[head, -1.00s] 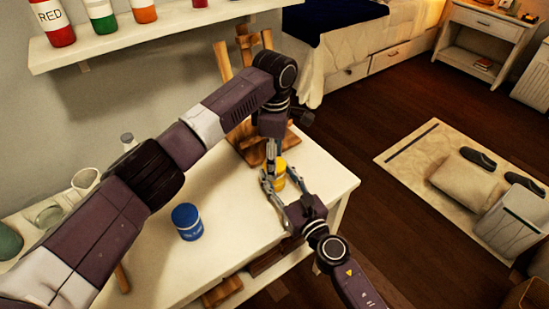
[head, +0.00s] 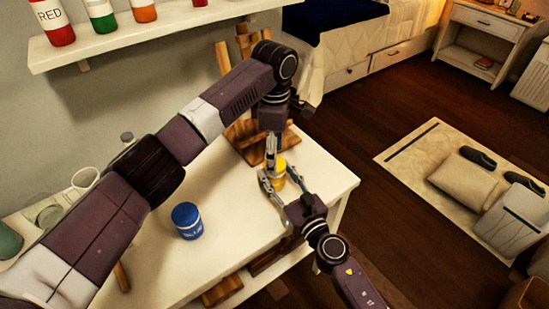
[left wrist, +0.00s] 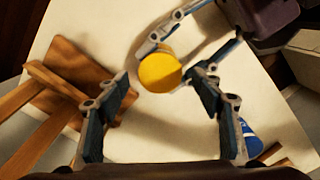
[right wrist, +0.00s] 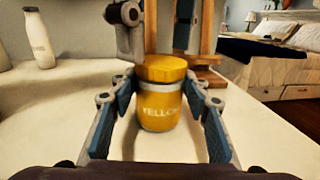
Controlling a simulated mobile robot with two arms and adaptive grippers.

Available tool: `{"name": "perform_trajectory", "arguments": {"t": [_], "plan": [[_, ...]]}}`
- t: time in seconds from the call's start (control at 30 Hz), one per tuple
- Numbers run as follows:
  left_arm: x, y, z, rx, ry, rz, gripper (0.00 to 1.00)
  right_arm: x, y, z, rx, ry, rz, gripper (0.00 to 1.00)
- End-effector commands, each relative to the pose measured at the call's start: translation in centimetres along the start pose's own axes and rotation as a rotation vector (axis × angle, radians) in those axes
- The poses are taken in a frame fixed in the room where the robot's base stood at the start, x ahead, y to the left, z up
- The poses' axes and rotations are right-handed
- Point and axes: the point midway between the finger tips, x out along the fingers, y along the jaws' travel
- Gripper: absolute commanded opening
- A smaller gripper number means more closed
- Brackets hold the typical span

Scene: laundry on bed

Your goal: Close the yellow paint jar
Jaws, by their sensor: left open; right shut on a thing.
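The yellow paint jar (right wrist: 160,111) stands upright on the white table, its label reading "YELLOW" in the right wrist view. A yellow lid (right wrist: 161,68) sits on its top; whether it is fully tight cannot be told. My right gripper (head: 279,187) is shut around the jar's body from the front, low near the table. My left gripper (head: 272,161) points down just above the jar and is open. In the left wrist view the round lid (left wrist: 160,73) lies between and beyond its spread fingers.
A blue paint jar (head: 187,221) stands on the table (head: 225,250) to the left. A wooden easel (head: 250,140) stands behind the yellow jar. Glass containers (head: 86,180) and a white bottle (right wrist: 38,40) are at the table's left side. A wall shelf (head: 150,31) holds more paint bottles.

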Motion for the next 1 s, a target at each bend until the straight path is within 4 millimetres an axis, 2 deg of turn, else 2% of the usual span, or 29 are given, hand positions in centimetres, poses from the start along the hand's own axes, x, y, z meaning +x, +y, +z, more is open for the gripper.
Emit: {"name": "perform_trajectory", "arguments": {"t": [0.1,0.2,0.43,0.63,0.87,1.0], "plan": [[-1.8,0.1,0.1,0.001,-0.001,0.004,0.61,0.0,0.0,0.1,0.000,-0.001,0.000,0.00],[-2.6,0.0,0.0,0.001,0.000,0.001,0.61,0.0,0.0,0.1,0.000,-0.001,0.000,0.00],[-2.8,0.0,0.0,0.001,0.000,0.001,0.61,0.0,0.0,0.1,0.000,-0.001,0.000,0.00],[-2.7,0.0,0.0,0.000,0.000,0.000,0.81,0.0,0.0,0.1,0.000,-0.001,0.000,0.00],[-2.7,0.0,0.0,0.000,0.000,0.000,0.81,0.0,0.0,0.1,0.000,-0.001,0.000,0.00],[-3.4,0.1,0.0,0.000,0.000,0.002,0.81,0.0,0.0,0.1,0.000,-0.001,0.000,0.00]]}}
